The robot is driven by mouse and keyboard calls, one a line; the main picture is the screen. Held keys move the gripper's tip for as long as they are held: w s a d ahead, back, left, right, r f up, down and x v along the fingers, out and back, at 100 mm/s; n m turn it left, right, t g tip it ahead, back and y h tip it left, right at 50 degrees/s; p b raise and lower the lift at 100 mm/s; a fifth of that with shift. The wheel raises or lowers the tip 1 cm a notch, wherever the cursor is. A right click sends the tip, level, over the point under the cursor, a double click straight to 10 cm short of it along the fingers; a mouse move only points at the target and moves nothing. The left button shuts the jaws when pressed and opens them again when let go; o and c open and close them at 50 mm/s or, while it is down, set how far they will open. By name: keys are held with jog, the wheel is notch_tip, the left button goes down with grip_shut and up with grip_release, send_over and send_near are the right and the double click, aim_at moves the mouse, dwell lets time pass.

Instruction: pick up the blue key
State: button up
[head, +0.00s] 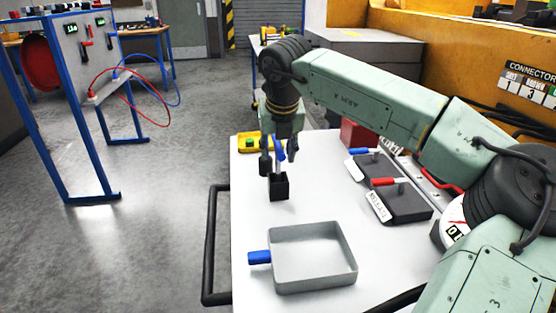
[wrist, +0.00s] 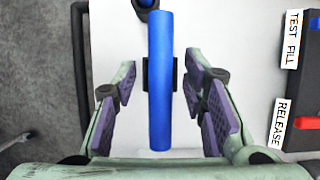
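The blue key (head: 279,147) stands above a small black holder (head: 278,187) on the white cart top, tilted slightly in the head view. In the wrist view the blue key (wrist: 160,85) is a long blue bar in the middle, with the black holder (wrist: 175,74) behind it. My gripper (head: 279,157) is low over the holder, with its fingers on either side of the key. In the wrist view the purple finger pads stand apart, with a clear gap on both sides of the key. The key's lower end is hidden in the head view.
A black rail (head: 212,245) runs along the left edge.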

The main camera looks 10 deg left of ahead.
grip_shut()
dwell(0.3)
dwell(0.4)
